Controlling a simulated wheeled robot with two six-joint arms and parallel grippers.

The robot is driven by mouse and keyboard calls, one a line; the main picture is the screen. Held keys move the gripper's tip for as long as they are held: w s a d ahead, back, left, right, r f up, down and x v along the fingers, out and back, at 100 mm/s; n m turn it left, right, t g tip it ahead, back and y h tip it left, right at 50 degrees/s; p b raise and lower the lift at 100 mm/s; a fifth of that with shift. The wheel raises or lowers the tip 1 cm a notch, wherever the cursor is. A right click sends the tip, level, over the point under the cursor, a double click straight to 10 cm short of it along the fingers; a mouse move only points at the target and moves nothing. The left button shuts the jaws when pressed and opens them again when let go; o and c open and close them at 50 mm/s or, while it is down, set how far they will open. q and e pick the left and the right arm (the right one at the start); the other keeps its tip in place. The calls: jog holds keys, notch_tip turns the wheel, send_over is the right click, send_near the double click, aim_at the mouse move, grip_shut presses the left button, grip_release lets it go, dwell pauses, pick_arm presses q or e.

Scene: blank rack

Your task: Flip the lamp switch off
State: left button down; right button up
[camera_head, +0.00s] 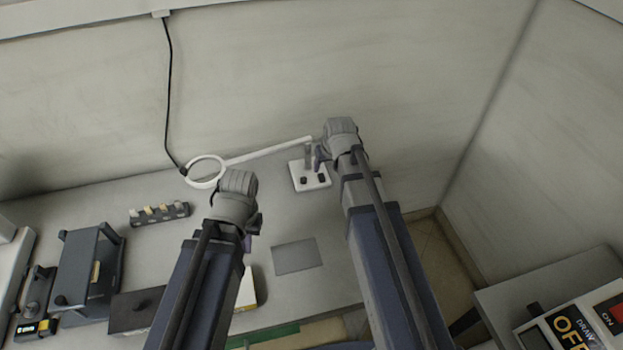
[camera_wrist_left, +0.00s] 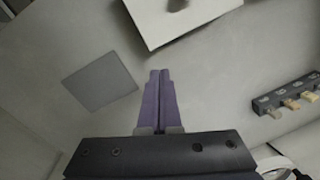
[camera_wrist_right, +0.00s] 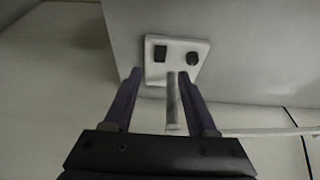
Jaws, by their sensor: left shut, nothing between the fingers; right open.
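The lamp has a white ring head (camera_head: 190,181), a long white arm and a white square base (camera_head: 310,184) at the back of the table. The right wrist view shows the base (camera_wrist_right: 181,71) with a dark rocker switch (camera_wrist_right: 160,53) and a round dark knob (camera_wrist_right: 192,58). A grey post (camera_wrist_right: 172,105) rises from it. My right gripper (camera_wrist_right: 165,75) is open above the base, with the post appearing between its fingers; I cannot tell whether they touch. My left gripper (camera_wrist_left: 160,72) is shut and empty over the table, left of the base in the head view.
A grey square pad (camera_head: 296,256) lies on the table. A strip with several tabs (camera_head: 158,214), a dark frame (camera_head: 91,265) and a dark box (camera_head: 134,311) stand left. Walls close the back and right. A panel with lettering (camera_head: 575,325) is at bottom right.

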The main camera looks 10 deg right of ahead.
aim_at(321, 177)
pick_arm(q)
jog(key=shift+f+b, duration=3.6)
pick_arm(e)
jog(key=shift+x, duration=3.95)
jog(key=shift+s, duration=0.1)
grip_shut()
pick_arm(q)
jog(key=shift+r, duration=0.1)
pick_arm(e)
jog(key=shift+r, duration=0.1)
